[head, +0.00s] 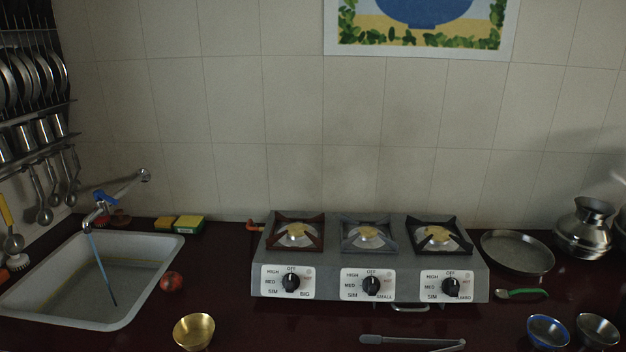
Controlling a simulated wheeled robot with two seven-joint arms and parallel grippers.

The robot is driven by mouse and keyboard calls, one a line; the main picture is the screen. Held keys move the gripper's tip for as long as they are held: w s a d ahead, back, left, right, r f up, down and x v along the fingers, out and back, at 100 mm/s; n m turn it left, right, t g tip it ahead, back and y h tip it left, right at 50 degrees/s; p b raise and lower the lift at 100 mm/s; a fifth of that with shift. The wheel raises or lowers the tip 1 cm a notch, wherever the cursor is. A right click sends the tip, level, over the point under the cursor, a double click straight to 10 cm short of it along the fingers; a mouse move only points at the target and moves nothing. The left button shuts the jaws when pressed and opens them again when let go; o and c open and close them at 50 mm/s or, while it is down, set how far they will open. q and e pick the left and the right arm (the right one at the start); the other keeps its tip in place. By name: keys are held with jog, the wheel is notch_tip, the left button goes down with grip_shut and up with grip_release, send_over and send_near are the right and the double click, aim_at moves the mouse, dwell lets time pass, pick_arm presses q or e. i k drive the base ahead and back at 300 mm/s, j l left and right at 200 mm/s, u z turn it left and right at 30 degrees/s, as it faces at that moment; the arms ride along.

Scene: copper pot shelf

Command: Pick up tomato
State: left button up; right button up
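The tomato (171,282) is a small, round, dark red thing in the head view. It sits on the dark red counter, just right of the sink's right rim and behind a brass bowl. Nothing touches it or covers it. Neither of my grippers shows in the head view.
The sink (150,284) is left of the tomato, with a tap (105,205) over it. The brass bowl (193,331) stands in front. A three-burner stove (369,262) stands to the right, tongs (411,341) before it. Sponges (188,225) lie behind. Counter between tomato and stove is clear.

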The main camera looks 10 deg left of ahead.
aim_at(171, 282)
jog(key=k+j, duration=0.15)
jog(key=k, duration=0.15)
jog(key=k+j+u, duration=0.1)
jog(key=k, duration=0.2)
jog(key=u, duration=1.65)
